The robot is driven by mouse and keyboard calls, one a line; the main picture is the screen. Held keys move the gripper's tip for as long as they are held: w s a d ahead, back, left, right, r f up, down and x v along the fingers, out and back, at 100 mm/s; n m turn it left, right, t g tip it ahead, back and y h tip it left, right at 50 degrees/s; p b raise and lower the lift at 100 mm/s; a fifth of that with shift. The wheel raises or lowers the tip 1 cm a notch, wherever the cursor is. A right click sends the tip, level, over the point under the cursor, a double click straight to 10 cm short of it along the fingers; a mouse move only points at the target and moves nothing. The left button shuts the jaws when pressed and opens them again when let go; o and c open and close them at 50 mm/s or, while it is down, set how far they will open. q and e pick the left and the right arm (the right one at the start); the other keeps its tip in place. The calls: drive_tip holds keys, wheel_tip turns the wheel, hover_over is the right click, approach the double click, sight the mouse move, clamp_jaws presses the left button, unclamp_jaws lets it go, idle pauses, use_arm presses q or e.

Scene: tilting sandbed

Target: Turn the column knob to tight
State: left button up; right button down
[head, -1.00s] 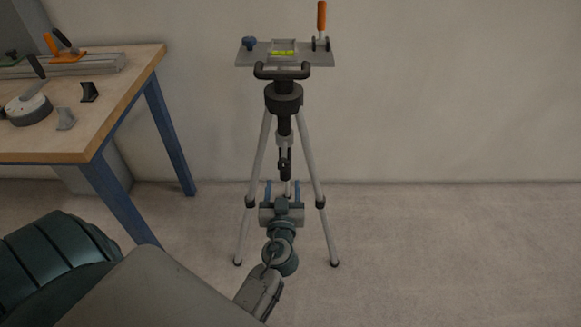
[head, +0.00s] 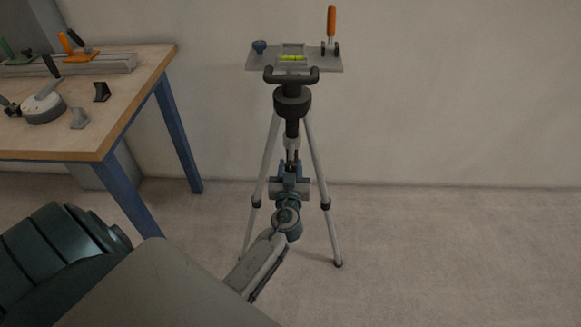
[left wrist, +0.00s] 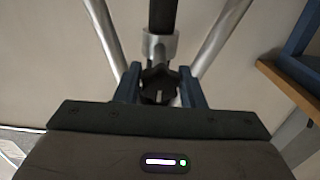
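The column knob (left wrist: 158,84) is a dark, lobed knob with a pale mark on its face, below a silver collar on the tripod's dark centre column. My left gripper (left wrist: 160,86) has its two blue fingers on either side of the knob in the left wrist view. The knob fills the gap, and the fingers look shut on it. In the head view my left gripper (head: 291,167) reaches the column from below, and the knob is mostly hidden there. The tripod (head: 267,160) stands upright. My right gripper is not in view.
A plate (head: 262,62) with a green level vial (head: 292,58), a blue knob (head: 259,47) and an orange-handled clamp (head: 331,22) tops the tripod. A workbench (head: 140,95) with tools stands at the left. The floor right of the tripod is clear.

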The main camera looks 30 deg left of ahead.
use_arm(q)
drive_tip(key=c, duration=0.4)
